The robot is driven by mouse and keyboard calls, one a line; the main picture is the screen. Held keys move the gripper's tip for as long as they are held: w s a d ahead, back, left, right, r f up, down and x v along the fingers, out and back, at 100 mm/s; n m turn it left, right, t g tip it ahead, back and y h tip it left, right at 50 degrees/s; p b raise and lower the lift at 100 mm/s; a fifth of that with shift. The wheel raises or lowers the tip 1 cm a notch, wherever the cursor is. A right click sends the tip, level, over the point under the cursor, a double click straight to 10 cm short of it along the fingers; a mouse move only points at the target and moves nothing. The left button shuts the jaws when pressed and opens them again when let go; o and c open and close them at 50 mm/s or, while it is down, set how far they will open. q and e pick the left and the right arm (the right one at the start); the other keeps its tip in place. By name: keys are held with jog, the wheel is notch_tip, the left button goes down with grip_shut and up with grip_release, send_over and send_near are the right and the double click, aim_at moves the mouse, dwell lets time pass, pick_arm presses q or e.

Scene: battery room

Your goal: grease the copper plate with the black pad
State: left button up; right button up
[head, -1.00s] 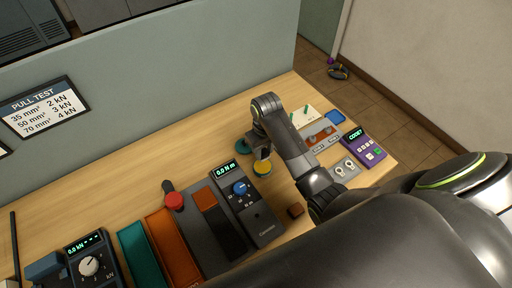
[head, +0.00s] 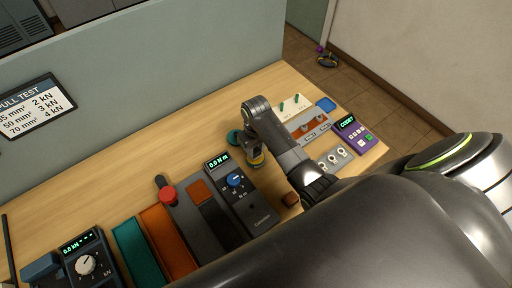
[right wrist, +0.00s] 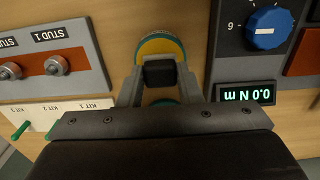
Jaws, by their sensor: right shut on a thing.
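My right gripper (head: 254,150) is above the yellow-topped round tin (head: 257,162), near the middle of the bench. In the right wrist view its fingers (right wrist: 160,76) are shut on a small black pad (right wrist: 159,73). The pad overlaps the near edge of the yellow tin (right wrist: 160,46); I cannot tell whether they touch. A copper-coloured plate (right wrist: 33,68) lies in a grey stud holder at the left of the right wrist view, with studs on it. It also shows in the head view (head: 313,127), right of the gripper. My left gripper is not in view.
A teal disc (head: 234,137) lies beside the tin. A torque unit (head: 262,219) with a blue knob stands close by. A purple keypad (head: 355,135) is at the right end. Bare wood lies behind the units.

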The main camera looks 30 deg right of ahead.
aim_at(256, 151)
jog(key=shift+f, duration=0.55)
dwell(2.0)
jog(key=shift+r, duration=3.55)
jog(key=shift+s, duration=0.1)
